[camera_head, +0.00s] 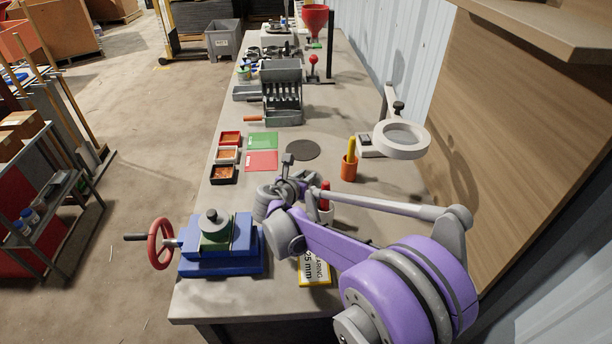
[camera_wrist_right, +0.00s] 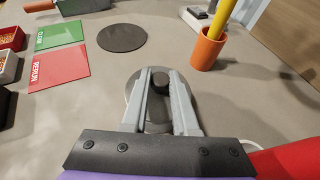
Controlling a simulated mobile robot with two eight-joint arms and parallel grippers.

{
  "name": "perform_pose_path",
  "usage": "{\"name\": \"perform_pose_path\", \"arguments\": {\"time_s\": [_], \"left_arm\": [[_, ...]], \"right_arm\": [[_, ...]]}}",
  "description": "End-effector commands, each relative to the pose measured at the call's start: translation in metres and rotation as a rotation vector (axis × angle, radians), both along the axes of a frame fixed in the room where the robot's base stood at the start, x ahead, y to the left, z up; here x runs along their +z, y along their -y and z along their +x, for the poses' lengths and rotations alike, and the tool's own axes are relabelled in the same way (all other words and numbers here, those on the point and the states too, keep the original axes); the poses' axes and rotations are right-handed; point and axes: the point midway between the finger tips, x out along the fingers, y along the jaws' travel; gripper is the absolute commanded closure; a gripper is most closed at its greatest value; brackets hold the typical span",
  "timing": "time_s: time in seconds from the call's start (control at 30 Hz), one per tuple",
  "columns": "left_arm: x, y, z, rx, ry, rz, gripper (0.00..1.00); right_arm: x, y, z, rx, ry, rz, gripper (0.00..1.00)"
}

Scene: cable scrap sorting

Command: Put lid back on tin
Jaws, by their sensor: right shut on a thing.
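In the right wrist view, the two grey fingers of my right gripper (camera_wrist_right: 160,88) close on the dark knob (camera_wrist_right: 160,77) of a round grey lid (camera_wrist_right: 133,88). The lid shows around and between the fingers. Whether a tin is under it cannot be seen, and I cannot tell whether it is lifted. In the head view my right gripper (camera_head: 287,176) is over the bench, in front of the dark round mat, and my arm hides much of the lid area. My left gripper is not in view.
On the bench (camera_head: 230,290) are a dark round mat (camera_head: 302,150), green card (camera_head: 263,140), red card (camera_head: 262,161) and small trays (camera_head: 223,174). An orange pen cup (camera_head: 349,169) and ring magnifier (camera_head: 401,141) stand to the right. A blue vise (camera_head: 243,240) is front left.

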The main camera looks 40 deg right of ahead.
Motion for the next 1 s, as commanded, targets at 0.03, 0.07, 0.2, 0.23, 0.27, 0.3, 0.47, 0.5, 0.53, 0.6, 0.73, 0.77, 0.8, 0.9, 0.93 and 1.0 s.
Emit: {"name": "perform_pose_path", "arguments": {"time_s": [0.03,0.07,0.2,0.23,0.27,0.3,0.47,0.5,0.53,0.6,0.73,0.77,0.8,0.9,0.93,1.0], "left_arm": [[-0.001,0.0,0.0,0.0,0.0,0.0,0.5],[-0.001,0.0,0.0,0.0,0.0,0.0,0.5],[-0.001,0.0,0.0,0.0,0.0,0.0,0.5],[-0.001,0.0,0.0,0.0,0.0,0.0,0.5],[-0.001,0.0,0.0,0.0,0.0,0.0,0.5],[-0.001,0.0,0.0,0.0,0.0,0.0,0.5],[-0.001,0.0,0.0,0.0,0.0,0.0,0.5],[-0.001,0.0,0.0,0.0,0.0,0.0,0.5],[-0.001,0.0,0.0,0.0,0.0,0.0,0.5],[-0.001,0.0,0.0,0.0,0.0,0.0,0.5],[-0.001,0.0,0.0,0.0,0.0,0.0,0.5],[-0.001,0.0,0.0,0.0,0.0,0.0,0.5],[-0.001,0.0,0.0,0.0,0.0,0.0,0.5],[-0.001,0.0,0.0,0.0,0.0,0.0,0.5],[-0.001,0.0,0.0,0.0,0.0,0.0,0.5],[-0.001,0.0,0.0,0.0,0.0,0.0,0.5]], "right_arm": [[0.0,0.0,0.0,0.0,0.0,0.0,1.0],[0.0,0.0,0.0,0.0,0.0,0.0,1.0],[0.0,0.0,0.0,0.0,0.0,0.0,1.0],[0.0,0.0,0.0,0.0,0.0,0.0,1.0],[0.0,0.0,0.0,0.0,0.0,0.0,1.0],[0.0,0.0,0.0,0.0,0.0,0.0,0.69],[0.0,0.0,0.0,0.0,0.0,0.0,0.4],[0.0,0.0,0.0,0.0,0.0,0.0,0.38],[0.0,0.0,0.0,0.0,0.0,0.0,0.38],[0.0,0.0,0.0,0.0,0.0,0.0,0.38],[0.0,0.0,0.0,0.0,0.0,0.0,0.38],[0.0,-0.001,0.0,0.0,0.0,0.0,0.38],[0.001,-0.002,-0.001,0.001,0.0,0.0,0.38],[0.004,-0.009,-0.005,0.002,0.0,0.001,0.38],[0.006,-0.013,-0.007,0.002,0.0,0.001,0.38],[0.011,-0.023,-0.013,0.003,0.0,0.001,0.38]]}}
